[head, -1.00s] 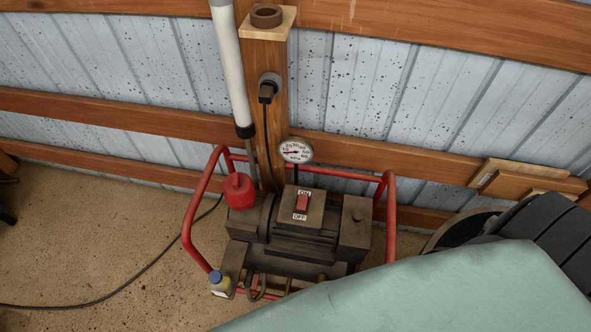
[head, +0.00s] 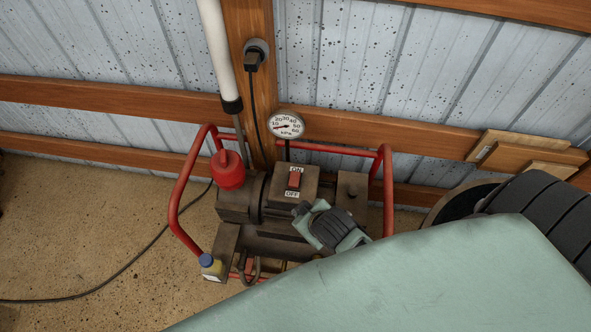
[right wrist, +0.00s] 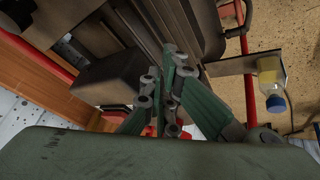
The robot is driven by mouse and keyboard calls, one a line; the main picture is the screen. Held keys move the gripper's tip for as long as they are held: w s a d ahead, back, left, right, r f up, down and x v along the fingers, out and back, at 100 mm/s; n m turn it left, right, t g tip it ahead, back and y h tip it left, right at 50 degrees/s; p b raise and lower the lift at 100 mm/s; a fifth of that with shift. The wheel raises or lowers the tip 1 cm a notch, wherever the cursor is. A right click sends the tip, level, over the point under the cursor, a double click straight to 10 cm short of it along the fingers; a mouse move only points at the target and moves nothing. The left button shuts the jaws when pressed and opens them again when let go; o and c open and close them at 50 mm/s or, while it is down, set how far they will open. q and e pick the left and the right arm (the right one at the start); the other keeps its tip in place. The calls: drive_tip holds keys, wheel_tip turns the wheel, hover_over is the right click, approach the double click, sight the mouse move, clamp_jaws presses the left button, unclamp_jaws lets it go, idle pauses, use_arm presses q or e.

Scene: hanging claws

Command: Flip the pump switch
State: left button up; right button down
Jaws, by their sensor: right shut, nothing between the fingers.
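The pump switch (head: 294,179) is a red rocker on the dark switch box of the pump (head: 262,222), between an ON label above and an OFF label below. I cannot tell which side is pressed. My right gripper (head: 302,208) is over the pump just below and right of the OFF label, apparently apart from the switch. In the right wrist view its fingers (right wrist: 172,60) are together and empty, in front of the dark pump body. The switch is not clearly seen there. My left gripper is not in view.
A red tubular frame (head: 184,196) surrounds the pump. A round gauge (head: 286,124) stands behind the switch, a red cap (head: 229,172) at its left. A blue-capped bottle (head: 208,264) sits at the front left. A wooden post (head: 258,100) with a plug rises behind.

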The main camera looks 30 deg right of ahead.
drive_tip(key=w+a+r+n+t+y, duration=0.1)
drive_tip(key=w+a+r+n+t, duration=0.25)
drive_tip(key=w+r, duration=0.4)
drive_tip(key=w+a+r+n+t+y, duration=0.25)
drive_tip(key=w+r+t, duration=0.2)
drive_tip(key=r, duration=0.65)
drive_tip(key=w+a+r+n+t+y, duration=0.1)
drive_tip(key=w+a+r+n+t, duration=0.2)
drive_tip(key=w+r, duration=0.5)
drive_tip(key=s+a+r+n+g+y+b, duration=0.1)
drive_tip(key=s+a+r+n+g+y, duration=0.3)
drive_tip(key=a+n+y, duration=0.55)
drive_tip(key=s+a+r+n+g+y, duration=0.3)
drive_tip(key=a+r+n+g+y, duration=0.25)
drive_tip(key=n, duration=0.75)
drive_tip(key=s+d+f+n+g+h, duration=0.25)
drive_tip(key=f+n+g+h, duration=0.2)
drive_tip(key=f, duration=0.25)
drive_tip(key=s+d+f+n+g+h, duration=0.1)
drive_tip(key=d+f+n+g+h, duration=0.2)
drive_tip(key=f+n+h, duration=0.3)
drive_tip(key=w+d+f+h, duration=0.1)
drive_tip(key=d+h, duration=0.3)
drive_tip(key=d, duration=0.7)
drive_tip(key=w+d+f+n+h, duration=0.1)
drive_tip(key=d+h, duration=0.3)
drive_tip(key=d, duration=0.7)
drive_tip(key=shift+w+d+f+h+b, duration=0.15)
drive_tip(key=shift+w+f+h+b, duration=0.2)
drive_tip(key=shift+w+f, duration=0.4)
